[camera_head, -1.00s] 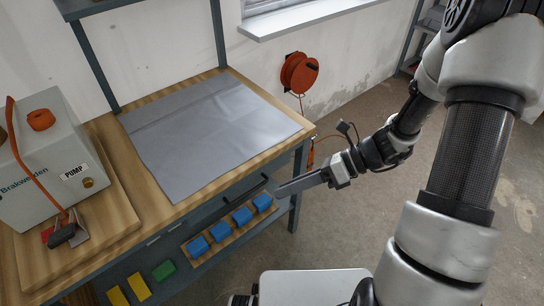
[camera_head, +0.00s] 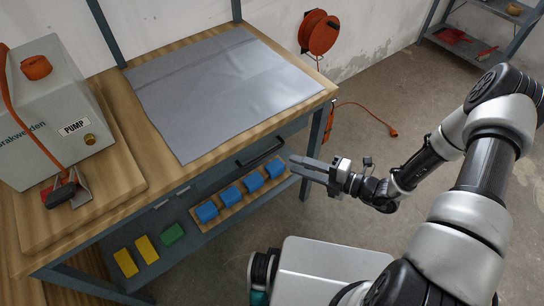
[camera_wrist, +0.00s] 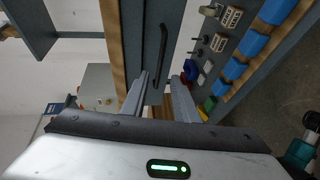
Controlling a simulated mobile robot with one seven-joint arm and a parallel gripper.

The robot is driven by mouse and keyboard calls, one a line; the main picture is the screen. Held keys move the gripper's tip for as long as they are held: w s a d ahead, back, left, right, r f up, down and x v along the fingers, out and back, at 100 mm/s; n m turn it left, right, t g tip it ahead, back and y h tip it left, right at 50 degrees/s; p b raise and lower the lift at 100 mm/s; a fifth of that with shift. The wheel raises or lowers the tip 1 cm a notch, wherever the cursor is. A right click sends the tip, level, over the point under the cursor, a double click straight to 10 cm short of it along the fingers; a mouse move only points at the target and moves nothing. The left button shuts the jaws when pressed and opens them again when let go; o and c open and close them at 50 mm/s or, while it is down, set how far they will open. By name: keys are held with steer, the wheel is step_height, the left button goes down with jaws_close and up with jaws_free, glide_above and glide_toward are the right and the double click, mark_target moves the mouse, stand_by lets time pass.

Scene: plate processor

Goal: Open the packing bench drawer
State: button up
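The packing bench drawer (camera_head: 228,165) is a blue-grey front under the wooden bench top, and it looks shut. Its dark bar handle (camera_head: 262,153) runs along that front; in the wrist view the handle (camera_wrist: 163,45) stands upright in the picture. My gripper (camera_head: 292,164) is just right of the handle's right end, in front of the bench. In the wrist view its two fingers (camera_wrist: 160,76) are apart, with the handle's lower end showing between the tips. The handle appears beyond the fingertips; I cannot tell whether they touch. Nothing is held.
A lower shelf carries several blue blocks (camera_head: 230,194), two yellow blocks (camera_head: 146,249) and a green block (camera_head: 172,234). A pump box (camera_head: 55,110) stands on the bench at left. A grey mat (camera_head: 220,90) covers the top. An orange cable (camera_head: 360,108) lies on open floor at right.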

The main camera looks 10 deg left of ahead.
steer(key=b+x, duration=0.1)
steer(key=x, duration=0.9)
steer(key=shift+r, duration=0.1)
steer(key=shift+c, duration=0.2)
jaws_close()
